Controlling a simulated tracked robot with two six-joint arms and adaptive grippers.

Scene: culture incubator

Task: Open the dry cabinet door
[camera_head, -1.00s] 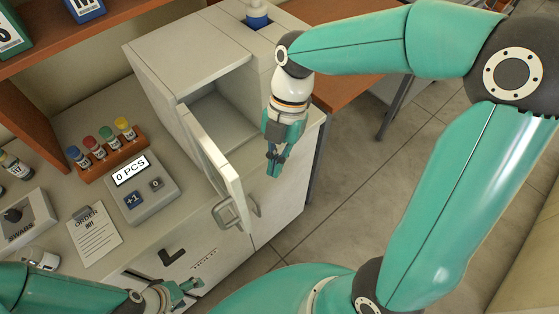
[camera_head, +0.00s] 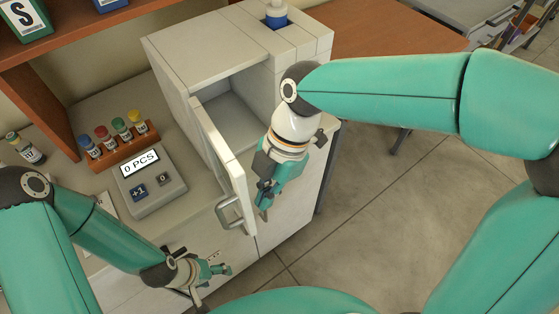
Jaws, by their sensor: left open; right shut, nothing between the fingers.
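The dry cabinet (camera_head: 186,42) is a pale box on the counter. Its door (camera_head: 228,160) stands swung open, and the grey interior (camera_head: 236,118) shows behind it. A metal loop handle (camera_head: 232,214) sits at the door's lower front end. My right gripper (camera_head: 264,205) is shut and empty, pointing down just right of the door on its inner side. I cannot tell whether it touches the door. My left gripper (camera_head: 221,270) is open and empty, low in front of the counter, below the handle and apart from it.
A counter device (camera_head: 150,184) reading "0 PCS" and a wooden rack of several coloured-cap vials (camera_head: 118,155) stand left of the cabinet. A blue-and-white bottle (camera_head: 276,16) sits in a recess behind. Open floor (camera_head: 375,210) lies to the right.

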